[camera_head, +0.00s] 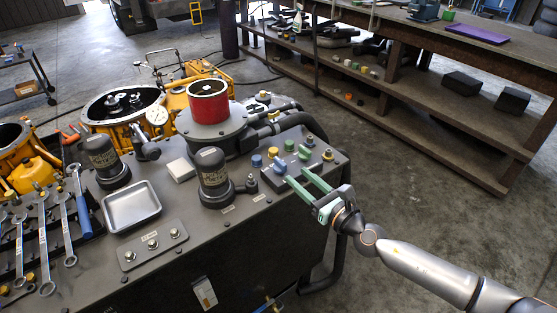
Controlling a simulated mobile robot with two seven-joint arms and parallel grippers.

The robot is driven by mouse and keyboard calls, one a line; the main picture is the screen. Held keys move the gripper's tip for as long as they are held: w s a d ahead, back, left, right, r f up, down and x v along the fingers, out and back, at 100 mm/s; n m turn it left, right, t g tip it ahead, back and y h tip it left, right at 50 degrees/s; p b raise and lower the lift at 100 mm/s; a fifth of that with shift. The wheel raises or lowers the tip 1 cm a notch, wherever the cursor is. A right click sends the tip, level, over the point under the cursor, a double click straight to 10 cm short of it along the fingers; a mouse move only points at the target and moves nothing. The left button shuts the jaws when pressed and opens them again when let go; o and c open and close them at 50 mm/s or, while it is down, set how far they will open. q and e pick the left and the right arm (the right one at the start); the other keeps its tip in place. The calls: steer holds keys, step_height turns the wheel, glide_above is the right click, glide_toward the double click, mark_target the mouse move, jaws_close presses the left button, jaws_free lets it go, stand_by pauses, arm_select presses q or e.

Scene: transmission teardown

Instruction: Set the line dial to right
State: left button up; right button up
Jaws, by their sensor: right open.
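A dark control block (268,182) sits at the right end of the grey bench, with several small coloured knobs on it. Among them are a blue knob (256,161), a yellow knob (272,153) and a green-blue knob (289,145). The labels are too small to read, so I cannot tell which is the line dial or where it points. My right gripper (296,173) reaches in from the lower right. Its two green fingers are apart over the front of the block, close to the knobs; contact cannot be told. My left gripper is not in view.
Two dark cylindrical units (213,178) (104,162), a red-topped cylinder (207,103) and an empty metal tray (131,206) stand on the bench. Wrenches (41,235) lie at the left. A wooden shelf table (420,115) stands behind; floor between is clear.

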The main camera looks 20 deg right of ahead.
mark_target(286, 166)
steer(key=x, duration=0.8)
steer(key=shift+w+a+b, duration=0.2)
steer(key=shift+w+b, duration=0.1)
steer(key=shift+w, duration=0.05)
jaws_close()
